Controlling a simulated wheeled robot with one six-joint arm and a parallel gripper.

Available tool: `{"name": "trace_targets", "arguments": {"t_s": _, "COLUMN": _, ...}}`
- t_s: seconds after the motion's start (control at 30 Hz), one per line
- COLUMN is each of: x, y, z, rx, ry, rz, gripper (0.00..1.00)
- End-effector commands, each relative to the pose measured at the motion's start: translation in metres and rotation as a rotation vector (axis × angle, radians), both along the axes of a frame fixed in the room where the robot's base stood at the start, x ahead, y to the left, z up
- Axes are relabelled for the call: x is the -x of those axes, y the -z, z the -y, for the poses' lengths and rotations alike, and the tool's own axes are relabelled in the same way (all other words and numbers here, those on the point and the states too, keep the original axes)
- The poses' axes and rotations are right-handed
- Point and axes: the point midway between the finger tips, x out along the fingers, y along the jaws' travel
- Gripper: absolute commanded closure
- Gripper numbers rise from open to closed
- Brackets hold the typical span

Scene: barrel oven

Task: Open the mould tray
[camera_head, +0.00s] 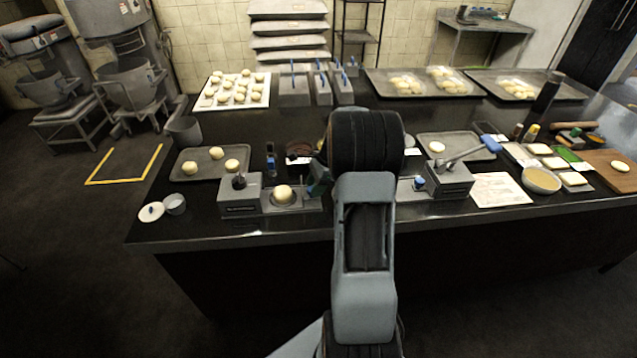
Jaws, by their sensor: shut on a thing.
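The mould unit is a grey metal block (241,197) near the front edge of the dark counter. Its mould tray (309,204) extends to the right of the block, with a pale dough ball (284,194) in a round recess. My gripper (318,184) is at the right end of this tray, left of my arm. It is shut at the tray's handle, but the fingertips and handle are small and partly hidden, so the exact contact is unclear. My arm covers the counter just right of the tray.
A baking tray (181,172) with dough balls and a blue-capped bottle (271,160) stand behind the unit. A second grey block (450,182) with a blue-handled lever (489,143) is right of my arm. A small cup (175,204) stands at left.

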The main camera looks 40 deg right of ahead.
Motion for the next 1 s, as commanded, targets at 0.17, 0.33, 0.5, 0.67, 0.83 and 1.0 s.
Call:
{"name": "trace_targets", "arguments": {"t_s": 0.17, "x": 0.002, "y": 0.001, "z": 0.0, "rx": -0.004, "ry": -0.003, "rz": -0.004, "gripper": 1.0}}
{"name": "trace_targets", "arguments": {"t_s": 0.33, "x": 0.002, "y": 0.001, "z": 0.001, "rx": -0.004, "ry": 0.001, "rz": -0.005, "gripper": 0.54}}
{"name": "trace_targets", "arguments": {"t_s": 0.5, "x": 0.002, "y": 0.0, "z": 0.002, "rx": -0.002, "ry": 0.004, "rz": -0.003, "gripper": 0.39}}
{"name": "trace_targets", "arguments": {"t_s": 0.67, "x": 0.002, "y": 0.0, "z": 0.003, "rx": -0.002, "ry": 0.005, "rz": -0.003, "gripper": 0.39}}
{"name": "trace_targets", "arguments": {"t_s": 0.83, "x": 0.002, "y": -0.006, "z": 0.005, "rx": 0.0, "ry": 0.006, "rz": 0.0, "gripper": 0.39}}
{"name": "trace_targets", "arguments": {"t_s": 1.0, "x": 0.006, "y": -0.03, "z": 0.015, "rx": 0.001, "ry": 0.006, "rz": 0.0, "gripper": 0.39}}
